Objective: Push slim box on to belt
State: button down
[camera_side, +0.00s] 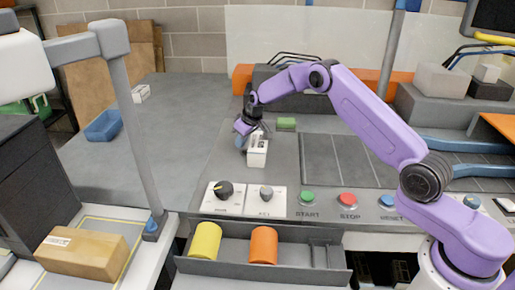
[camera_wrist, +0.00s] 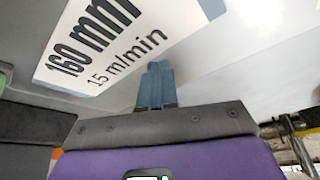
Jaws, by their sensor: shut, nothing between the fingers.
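A long, low brown carton (camera_side: 80,253) with a small white label lies at the lower left in the side view, inside a yellow-lined area. It appears to be the slim box. A wide, flat grey surface (camera_side: 165,150), perhaps the belt, stretches behind it. In the wrist view my blue-grey fingers (camera_wrist: 156,84) are shut together and empty, near a white label (camera_wrist: 110,45) reading "160 mm" and "15 m/min".
A grey post (camera_side: 138,150) with an overhead arm stands between the carton and my gripper. A tray (camera_side: 200,267) below holds yellow and orange cylinders. A blue bin (camera_side: 104,126) sits at the left.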

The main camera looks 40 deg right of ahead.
jog(key=shift+f, duration=0.3)
jog(key=shift+f, duration=0.5)
jog(key=shift+f, duration=0.25)
jog(key=shift+f, duration=0.25)
jog(key=shift+r, duration=0.2)
jog(key=shift+r, duration=0.65)
jog(key=shift+s+d, duration=0.1)
